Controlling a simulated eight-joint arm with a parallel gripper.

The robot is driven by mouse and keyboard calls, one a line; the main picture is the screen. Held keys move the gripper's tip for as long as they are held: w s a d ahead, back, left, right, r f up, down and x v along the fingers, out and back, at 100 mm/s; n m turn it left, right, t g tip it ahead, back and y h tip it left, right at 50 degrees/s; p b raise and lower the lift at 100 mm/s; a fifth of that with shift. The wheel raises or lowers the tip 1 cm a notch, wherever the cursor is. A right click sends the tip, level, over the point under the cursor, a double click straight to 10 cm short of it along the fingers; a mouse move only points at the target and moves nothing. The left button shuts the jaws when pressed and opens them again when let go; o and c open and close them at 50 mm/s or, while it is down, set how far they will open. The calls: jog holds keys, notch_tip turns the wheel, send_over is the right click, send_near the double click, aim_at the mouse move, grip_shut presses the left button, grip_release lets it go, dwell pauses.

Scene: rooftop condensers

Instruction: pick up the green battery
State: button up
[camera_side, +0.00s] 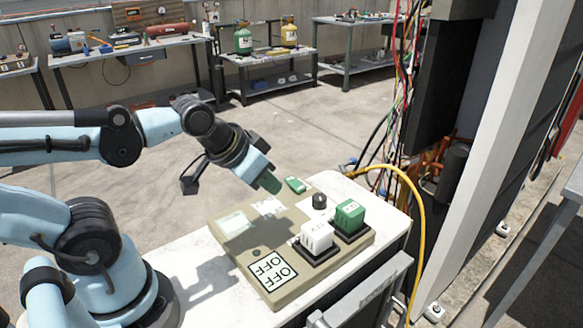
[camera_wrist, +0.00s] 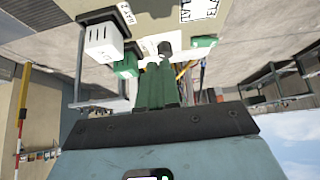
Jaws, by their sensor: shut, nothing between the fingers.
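The green battery (camera_side: 350,215) is a labelled block standing in a dark holder at the right end of the beige panel in the side view. In the wrist view the green battery (camera_wrist: 126,66) shows left of my fingers, partly behind the white battery. My gripper (camera_side: 268,183) has green fingers and hangs above the panel's far edge, left of the green battery and apart from it. In the wrist view my gripper's fingers (camera_wrist: 158,80) are together with nothing between them.
A white battery (camera_side: 317,237) stands beside the green one. A black knob (camera_side: 319,201) and a small green piece (camera_side: 296,185) sit near the panel's far edge. The beige panel (camera_side: 232,257) lies on a white-topped cabinet. A yellow cable (camera_side: 421,222) and hanging wires are at right.

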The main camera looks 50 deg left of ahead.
jog(key=o, duration=1.4)
jog(key=shift+c, duration=0.2)
notch_tip(320, 180, up, 3)
jog(key=g, duration=0.7)
send_over(351, 207)
notch_tip(351, 207, down, 6)
jog(key=shift+w+a+f, duration=0.1)
jog(key=shift+w+f, duration=0.05)
jog(key=shift+f, duration=2.7)
